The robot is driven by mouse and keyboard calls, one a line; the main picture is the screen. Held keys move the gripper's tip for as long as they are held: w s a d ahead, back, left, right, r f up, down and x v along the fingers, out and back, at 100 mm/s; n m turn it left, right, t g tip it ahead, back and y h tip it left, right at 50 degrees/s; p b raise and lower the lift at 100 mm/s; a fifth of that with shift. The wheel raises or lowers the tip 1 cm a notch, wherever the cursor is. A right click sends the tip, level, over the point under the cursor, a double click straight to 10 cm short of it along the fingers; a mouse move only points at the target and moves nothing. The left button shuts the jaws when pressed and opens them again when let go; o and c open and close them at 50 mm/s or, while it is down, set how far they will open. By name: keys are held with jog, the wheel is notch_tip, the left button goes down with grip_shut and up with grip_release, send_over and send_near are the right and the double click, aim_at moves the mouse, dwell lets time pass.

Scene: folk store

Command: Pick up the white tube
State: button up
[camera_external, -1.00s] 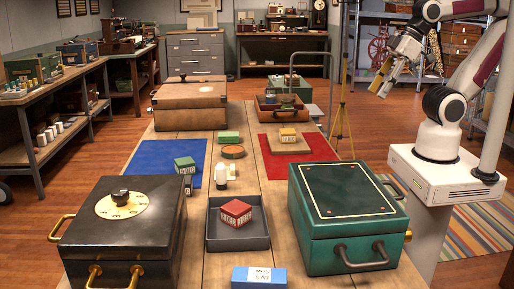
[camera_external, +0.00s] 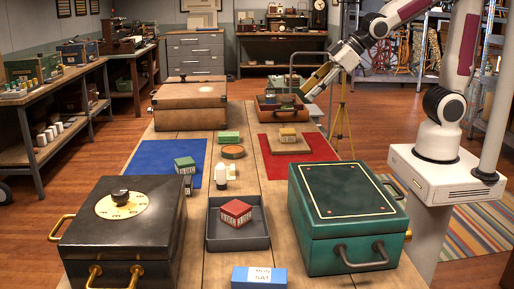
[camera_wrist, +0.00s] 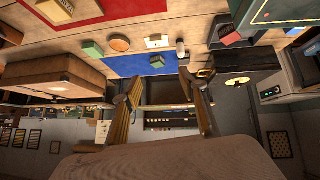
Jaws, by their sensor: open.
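The white tube (camera_external: 221,175) appears to be the small white upright piece near the middle of the table, just behind the dark grey tray. In the wrist view a small pale piece that looks like it (camera_wrist: 180,47) shows near the blue mat. My gripper (camera_external: 314,86) is in the air over the far right side of the table, well behind and above the tube. Its two fingers (camera_wrist: 157,88) stand apart in the wrist view with nothing between them.
A dark grey tray (camera_external: 237,241) holds a red box. A black case (camera_external: 125,230) and a green case (camera_external: 348,215) flank it. A blue mat (camera_external: 155,163), a red mat (camera_external: 315,150), small boxes and a brown case (camera_external: 190,105) lie farther back. The air above the table is clear.

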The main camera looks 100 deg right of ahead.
jog(key=w+f+n+t+y, duration=0.2)
jog(key=w+f+t+y, duration=0.1)
jog(key=w+f, duration=1.5)
jog(key=t+y, duration=0.1)
send_near(221, 173)
jog(key=shift+w+d+f+n, duration=0.3)
jog(key=shift+w+d+f, duration=0.75)
jog(key=shift+d, duration=0.05)
jog(key=shift+t+y, duration=0.3)
jog(key=shift+x, duration=1.3)
jog(key=shift+a, duration=0.1)
jog(key=shift+w+a+f, duration=0.3)
jog(key=shift+w+a, duration=0.05)
jog(key=shift+w, duration=0.2)
jog(key=shift+w+a+f, duration=0.25)
jog(key=shift+w+a, duration=0.1)
jog(key=shift+w, duration=0.2)
jog(key=shift+x, duration=1.25)
